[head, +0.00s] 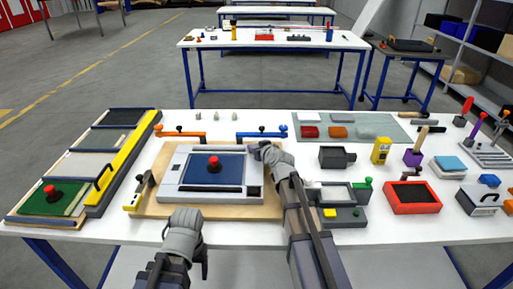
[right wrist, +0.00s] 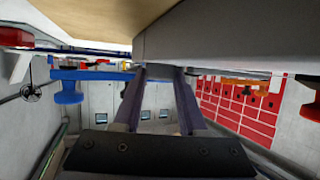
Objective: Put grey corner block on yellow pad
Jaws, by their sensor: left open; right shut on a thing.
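My right gripper (head: 262,151) is at the upper right corner of the grey frame (head: 168,186) around a blue panel with a red knob. It is shut on a small grey piece there, which looks like the grey corner block; the gripper largely hides it. In the right wrist view, the fingers (right wrist: 160,75) reach up to a large grey edge (right wrist: 215,35), and the held part is hard to make out. A small yellow pad (head: 330,213) lies on a dark grey fixture right of my right forearm. My left gripper (head: 183,240) is open and empty, in front of the frame.
A wooden board (head: 150,209) lies under the frame. Orange (head: 180,134) and blue (head: 262,134) handled bars lie behind it. A yellow rail (head: 124,165) is at the left. A red bin (head: 411,198), a yellow box (head: 381,150) and a dark grey box (head: 336,157) stand at the right.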

